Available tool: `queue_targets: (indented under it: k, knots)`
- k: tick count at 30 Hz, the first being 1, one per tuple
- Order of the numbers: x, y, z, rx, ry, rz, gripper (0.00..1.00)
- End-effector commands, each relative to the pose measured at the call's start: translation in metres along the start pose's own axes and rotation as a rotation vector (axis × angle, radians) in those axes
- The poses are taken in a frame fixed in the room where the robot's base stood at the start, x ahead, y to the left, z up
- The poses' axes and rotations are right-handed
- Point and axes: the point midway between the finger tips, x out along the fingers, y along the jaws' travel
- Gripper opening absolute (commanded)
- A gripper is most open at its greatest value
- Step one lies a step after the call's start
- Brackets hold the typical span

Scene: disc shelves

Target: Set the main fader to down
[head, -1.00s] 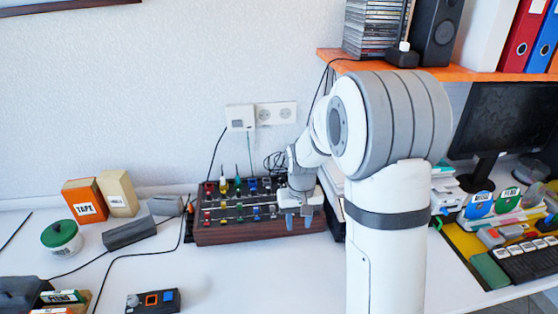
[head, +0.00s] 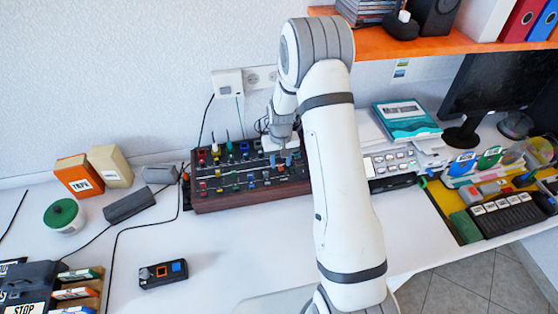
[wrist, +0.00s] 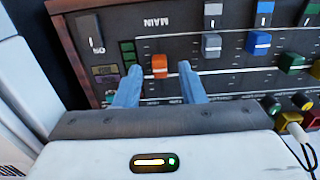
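The mixer (head: 225,204) is a dark panel with a brown wooden-looking body, standing on the table against the wall. In the wrist view, the main fader (wrist: 160,64) has an orange cap, below an upside-down MAIN label (wrist: 156,21). My gripper (wrist: 160,71) is open, with one blue-grey finger on each side of the orange cap and a visible gap to both. In the head view, my gripper (head: 280,161) is over the right part of the panel, and my arm partly hides that end. The fader's slot is hard to make out.
Grey and blue fader caps (wrist: 258,42) and coloured knobs sit to the right of the main fader. An orange shelf (head: 440,42) hangs at upper right.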

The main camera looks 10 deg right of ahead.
Motion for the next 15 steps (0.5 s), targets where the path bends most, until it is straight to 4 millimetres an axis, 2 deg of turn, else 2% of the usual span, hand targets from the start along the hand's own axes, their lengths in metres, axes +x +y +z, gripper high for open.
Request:
queue_targets:
  k: [4,12,15]
  knots:
    - [0.0097,-0.0004,0.0001,-0.001,0.0,0.0,0.36]
    - [0.0117,-0.0007,0.0,-0.001,0.001,0.0,0.36]
    - [0.0116,-0.0008,0.0,-0.001,0.001,0.0,0.29]
